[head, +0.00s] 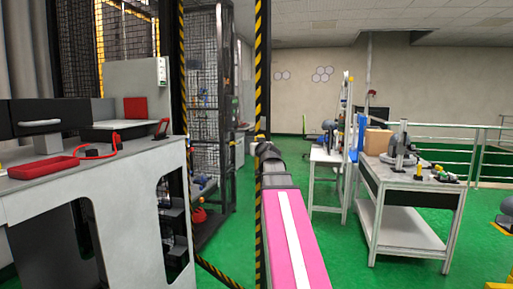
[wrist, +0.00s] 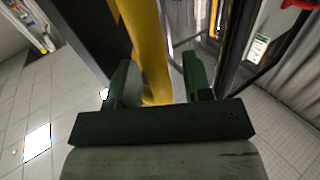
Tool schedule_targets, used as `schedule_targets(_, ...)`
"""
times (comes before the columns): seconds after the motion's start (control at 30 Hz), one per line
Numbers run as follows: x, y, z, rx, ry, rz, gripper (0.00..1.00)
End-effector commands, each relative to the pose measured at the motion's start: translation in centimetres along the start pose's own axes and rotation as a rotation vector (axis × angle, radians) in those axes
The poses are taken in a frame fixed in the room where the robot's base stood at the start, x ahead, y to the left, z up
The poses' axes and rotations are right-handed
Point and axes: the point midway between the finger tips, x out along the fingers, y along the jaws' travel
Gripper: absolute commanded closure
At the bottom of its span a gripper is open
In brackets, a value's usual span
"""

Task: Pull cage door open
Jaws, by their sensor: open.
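The cage has dark mesh panels (head: 212,95) left of centre in the head view. A black-and-yellow striped upright (head: 262,70) stands to their right; I cannot tell whether it is the cage door's edge. My gripper (head: 262,142) is at this upright at mid height, at the end of my pink and white arm, and is small there. In the wrist view my gripper (wrist: 160,85) is open, with its two green fingers apart. A yellow bar (wrist: 143,45) runs between the fingers, nearer the left one. Contact cannot be told.
A grey bench (head: 90,165) with a red case (head: 43,169) stands at the left. Green floor (head: 350,260) is clear between my arm and the worktable.

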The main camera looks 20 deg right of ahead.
Motion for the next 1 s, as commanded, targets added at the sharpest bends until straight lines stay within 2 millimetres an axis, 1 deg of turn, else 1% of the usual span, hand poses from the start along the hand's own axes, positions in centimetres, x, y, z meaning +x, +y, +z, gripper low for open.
schedule_targets(0.27, -0.1, 0.0, 0.0, 0.001, 0.000, 0.001, 0.55)
schedule_targets(0.37, -0.5, 0.0, 0.0, 0.001, 0.000, 0.001, 0.55)
schedule_targets(0.47, -1.3, 0.0, 0.1, 0.001, 0.000, 0.001, 0.55)
schedule_targets(0.67, -4.4, 0.0, 0.1, 0.001, 0.001, 0.002, 0.55)
schedule_targets(0.9, -8.9, -0.1, 0.1, 0.001, 0.001, 0.001, 0.55)
schedule_targets(1.0, -10.2, 0.0, 0.1, 0.001, 0.001, 0.002, 0.55)
